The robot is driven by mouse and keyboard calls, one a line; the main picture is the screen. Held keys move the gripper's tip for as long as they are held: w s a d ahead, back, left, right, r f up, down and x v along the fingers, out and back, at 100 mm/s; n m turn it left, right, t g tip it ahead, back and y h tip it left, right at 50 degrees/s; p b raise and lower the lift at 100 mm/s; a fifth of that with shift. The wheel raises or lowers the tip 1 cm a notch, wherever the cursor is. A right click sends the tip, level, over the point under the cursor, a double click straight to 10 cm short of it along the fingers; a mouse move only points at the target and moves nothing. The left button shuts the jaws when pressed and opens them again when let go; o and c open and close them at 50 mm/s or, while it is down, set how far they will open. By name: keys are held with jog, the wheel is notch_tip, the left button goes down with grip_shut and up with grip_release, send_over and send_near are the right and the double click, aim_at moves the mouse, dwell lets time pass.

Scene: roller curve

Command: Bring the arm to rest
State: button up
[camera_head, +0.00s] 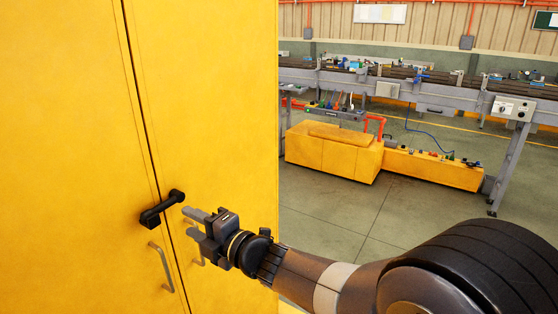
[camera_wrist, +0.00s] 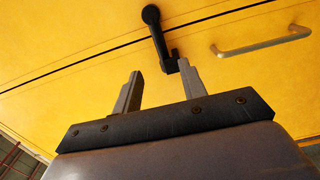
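My gripper (camera_head: 188,222) is at the end of my arm, in front of a yellow cabinet (camera_head: 60,120). In the wrist view my gripper (camera_wrist: 159,85) has its two fingers apart with nothing held between them. A black latch handle (camera_head: 162,207) sits at the seam between the cabinet's doors, just left of the fingertips in the head view. In the wrist view the black latch handle (camera_wrist: 157,35) lies beyond the fingers, its end close to the right fingertip. I cannot tell if they touch. The doors look shut.
A metal pull handle (camera_head: 161,267) is on the left door; another, on the right door, is partly hidden behind my gripper. A yellow cart (camera_head: 330,152) and a low yellow bench (camera_head: 432,168) stand on the floor behind. A roller conveyor (camera_head: 430,90) runs along the back. The middle floor is clear.

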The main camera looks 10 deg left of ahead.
jog(key=p+x, duration=0.2)
jog(key=x, duration=0.7)
jog(key=shift+a, duration=0.1)
jog(key=b, duration=0.2)
send_near(165, 211)
jog(key=p+x, duration=0.1)
jog(key=x, duration=0.5)
jog(key=p+x, duration=0.1)
jog(key=x, duration=0.2)
jog(key=shift+a+r+p, duration=0.15)
jog(key=shift+r+p, duration=0.15)
jog(key=shift+r, duration=0.1)
jog(key=shift+f+n+b, duration=0.4)
jog(key=shift+f+b, duration=0.05)
jog(key=shift+b, duration=0.25)
jog(key=shift+f+n+b, duration=0.15)
jog(key=shift+n+b, duration=0.3)
jog(key=shift+n, duration=0.25)
jog(key=shift+d, duration=0.25)
